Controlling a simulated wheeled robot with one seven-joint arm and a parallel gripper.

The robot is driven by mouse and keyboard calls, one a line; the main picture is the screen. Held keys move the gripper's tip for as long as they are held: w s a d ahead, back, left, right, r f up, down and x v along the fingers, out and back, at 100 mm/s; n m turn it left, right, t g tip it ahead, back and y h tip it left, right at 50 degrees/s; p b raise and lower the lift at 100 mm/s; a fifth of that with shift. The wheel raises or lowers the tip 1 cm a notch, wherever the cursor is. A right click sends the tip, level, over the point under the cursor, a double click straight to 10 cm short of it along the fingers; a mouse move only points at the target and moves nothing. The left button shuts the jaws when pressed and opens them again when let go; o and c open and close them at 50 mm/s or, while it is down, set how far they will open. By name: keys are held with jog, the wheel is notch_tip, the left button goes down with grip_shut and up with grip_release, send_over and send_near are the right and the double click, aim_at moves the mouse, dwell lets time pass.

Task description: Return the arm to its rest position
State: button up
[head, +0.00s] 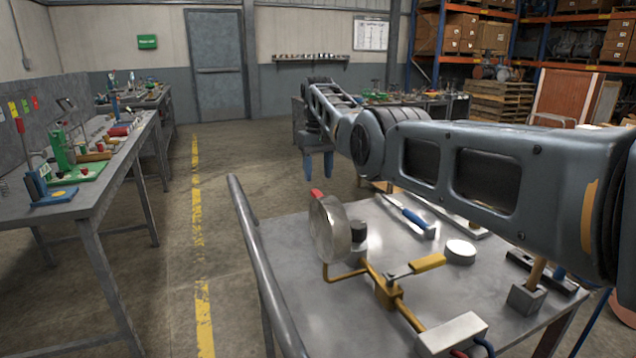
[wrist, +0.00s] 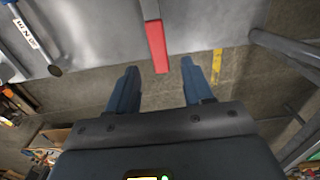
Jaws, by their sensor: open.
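My arm (head: 450,165) reaches from the right edge of the head view out over the metal table. My gripper (head: 318,177) hangs at its far end with two blue fingers pointing down. In the wrist view my gripper (wrist: 158,68) is open, its fingers well apart with nothing held between them. A red-ended bar (wrist: 157,45) shows beyond and between the fingertips, not touching either one. A red tip (head: 317,193) also shows in the head view behind the round lens, below the gripper; I cannot tell how far apart they are.
The metal table (head: 300,285) under my arm holds a round lens on a brass stand (head: 328,230), a blue-handled tool (head: 412,217), a white disc (head: 460,252) and a grey block (head: 525,298). A rail (head: 255,255) runs along its left side. Floor to the left is clear up to a workbench (head: 95,195).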

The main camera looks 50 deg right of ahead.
jog(key=shift+r, duration=0.95)
